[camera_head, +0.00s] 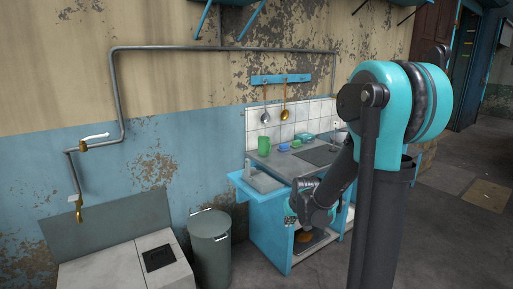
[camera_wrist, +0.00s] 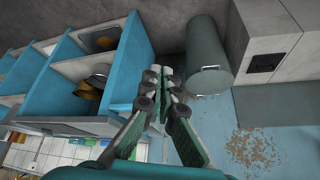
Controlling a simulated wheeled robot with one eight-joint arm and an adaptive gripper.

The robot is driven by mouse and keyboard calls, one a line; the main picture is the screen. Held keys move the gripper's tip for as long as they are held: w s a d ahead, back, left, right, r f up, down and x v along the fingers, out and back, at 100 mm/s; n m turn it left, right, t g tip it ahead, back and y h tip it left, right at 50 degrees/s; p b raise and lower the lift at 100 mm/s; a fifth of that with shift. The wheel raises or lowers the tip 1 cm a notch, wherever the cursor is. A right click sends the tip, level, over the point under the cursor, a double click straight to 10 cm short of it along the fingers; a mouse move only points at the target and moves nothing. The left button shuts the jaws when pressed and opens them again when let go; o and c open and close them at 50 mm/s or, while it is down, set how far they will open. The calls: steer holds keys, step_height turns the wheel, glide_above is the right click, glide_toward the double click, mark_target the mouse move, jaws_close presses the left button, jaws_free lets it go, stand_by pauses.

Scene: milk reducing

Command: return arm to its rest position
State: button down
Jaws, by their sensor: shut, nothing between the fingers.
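My gripper (camera_wrist: 163,88) shows in the wrist view with its fingers together and nothing between them. It is in front of the blue kitchen cabinet (camera_wrist: 75,121) and close to the grey bin in the picture. In the head view my arm reaches down in front of the blue cabinet (camera_head: 268,236), its wrist near the open shelves. The fingertips are hard to make out there.
A grey lidded bin (camera_head: 210,248) stands left of the cabinet, and a pale block with a dark grate (camera_head: 158,257) is farther left. A green cup (camera_head: 264,145) stands on the counter. Ladles (camera_head: 284,113) hang above. Floor at the right is clear.

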steer(key=s+d, duration=0.3)
steer(key=s, duration=0.8)
steer(key=s+d+f+m+g+h, duration=0.1)
steer(key=s+d, duration=0.2)
steer(key=s, duration=0.9)
steer(key=shift+d+m, duration=0.2)
steer(key=shift+m, duration=0.1)
steer(key=shift+f, duration=0.1)
